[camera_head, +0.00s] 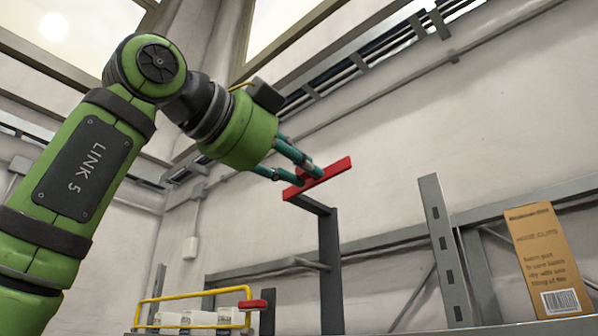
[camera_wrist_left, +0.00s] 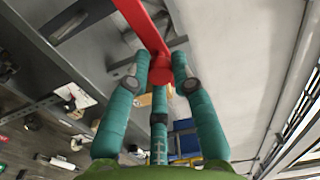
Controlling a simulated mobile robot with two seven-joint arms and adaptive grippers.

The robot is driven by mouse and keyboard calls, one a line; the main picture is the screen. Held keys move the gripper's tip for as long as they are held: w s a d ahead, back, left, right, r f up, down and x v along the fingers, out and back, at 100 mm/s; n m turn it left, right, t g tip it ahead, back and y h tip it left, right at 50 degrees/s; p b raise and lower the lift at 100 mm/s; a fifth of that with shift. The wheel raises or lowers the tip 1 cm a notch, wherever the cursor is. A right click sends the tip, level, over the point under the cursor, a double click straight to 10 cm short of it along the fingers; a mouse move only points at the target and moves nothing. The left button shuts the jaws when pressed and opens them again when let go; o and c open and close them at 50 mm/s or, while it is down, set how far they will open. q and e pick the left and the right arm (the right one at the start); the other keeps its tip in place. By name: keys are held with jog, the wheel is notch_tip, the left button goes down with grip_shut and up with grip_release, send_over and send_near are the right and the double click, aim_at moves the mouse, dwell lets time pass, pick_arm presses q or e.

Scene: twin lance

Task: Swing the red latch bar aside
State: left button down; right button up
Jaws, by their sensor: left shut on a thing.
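The red latch bar (camera_head: 336,170) sits at the top of a dark post (camera_head: 331,268) with a short arm, tilted up to the right in the head view. My left gripper (camera_head: 306,176) comes in from the upper left and is shut on the bar. In the left wrist view the red bar (camera_wrist_left: 143,24) runs from the top edge down to a red knob (camera_wrist_left: 166,74), and the teal fingers of my left gripper (camera_wrist_left: 162,82) close around that knob. The fingers partly hide the knob. My right gripper is not in view.
A yellow rail (camera_head: 196,293) with white containers (camera_head: 200,319) stands low behind. A smaller red piece (camera_head: 251,305) sits on another dark post. A brown box (camera_head: 545,258) stands at the right, near a grey perforated upright (camera_head: 444,245). Space above the bar looks clear.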

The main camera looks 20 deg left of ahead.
pick_arm(q)
jog(key=shift+a+r, duration=0.1)
dwell(0.5)
jog(key=c, duration=1.1)
grip_release()
jog(key=shift+o, duration=0.2)
jog(key=shift+w+a, duration=0.1)
jog(key=shift+a, duration=0.05)
jog(key=v, duration=1.2)
